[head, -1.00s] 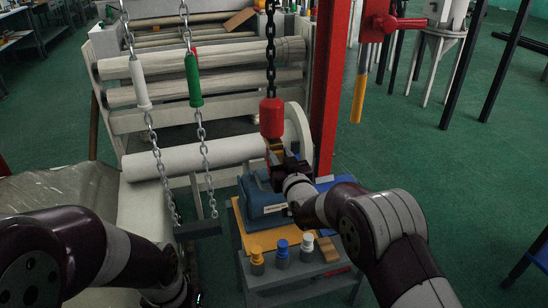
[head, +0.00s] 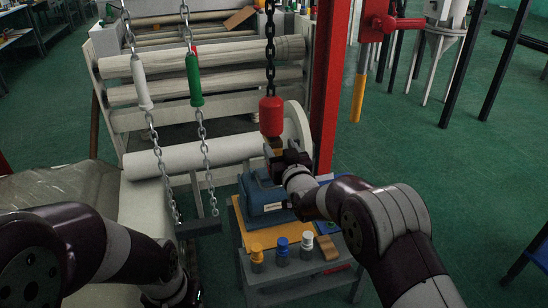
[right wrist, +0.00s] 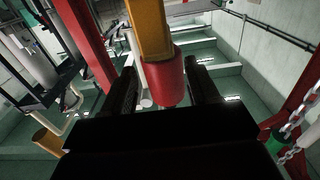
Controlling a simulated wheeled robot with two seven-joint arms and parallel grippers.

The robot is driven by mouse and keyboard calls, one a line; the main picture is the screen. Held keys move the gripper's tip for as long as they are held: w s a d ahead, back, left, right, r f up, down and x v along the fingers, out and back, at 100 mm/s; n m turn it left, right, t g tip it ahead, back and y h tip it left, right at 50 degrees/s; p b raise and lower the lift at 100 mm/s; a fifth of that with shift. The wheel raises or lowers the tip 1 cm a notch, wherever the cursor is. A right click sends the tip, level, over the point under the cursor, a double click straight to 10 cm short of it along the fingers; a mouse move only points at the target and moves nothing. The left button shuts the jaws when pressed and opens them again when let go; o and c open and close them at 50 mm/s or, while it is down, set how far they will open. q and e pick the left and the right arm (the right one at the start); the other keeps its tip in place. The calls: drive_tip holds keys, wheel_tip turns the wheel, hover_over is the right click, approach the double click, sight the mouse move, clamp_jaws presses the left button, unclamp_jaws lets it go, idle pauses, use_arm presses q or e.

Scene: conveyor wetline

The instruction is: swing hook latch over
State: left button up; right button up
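A red hook block (head: 271,117) hangs on a dark chain above a blue motor-like unit (head: 262,193). A yellow-brown hook (head: 275,145) hangs below the block, partly covered by my right gripper (head: 283,158). In the right wrist view the red block (right wrist: 165,82) and the orange-yellow hook shank (right wrist: 149,28) show between the two dark fingers of my right gripper (right wrist: 165,85). The fingers are apart, with gaps beside the block. I cannot make out the latch. My left arm enters at lower left; its gripper is not seen.
The blue unit rests on a yellow-topped stand (head: 240,226) with several small bottles (head: 282,247) on its front shelf. A red post (head: 325,90) stands close right of the hook. Chains with a white grip (head: 140,82) and a green grip (head: 193,78) hang left. Pale rollers (head: 190,156) lie behind.

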drive_tip(key=shift+f, duration=0.15)
drive_tip(key=shift+s+d, duration=0.1)
drive_tip(key=shift+s, duration=0.25)
drive_tip(key=v, duration=0.6)
drive_tip(key=shift+s, duration=0.1)
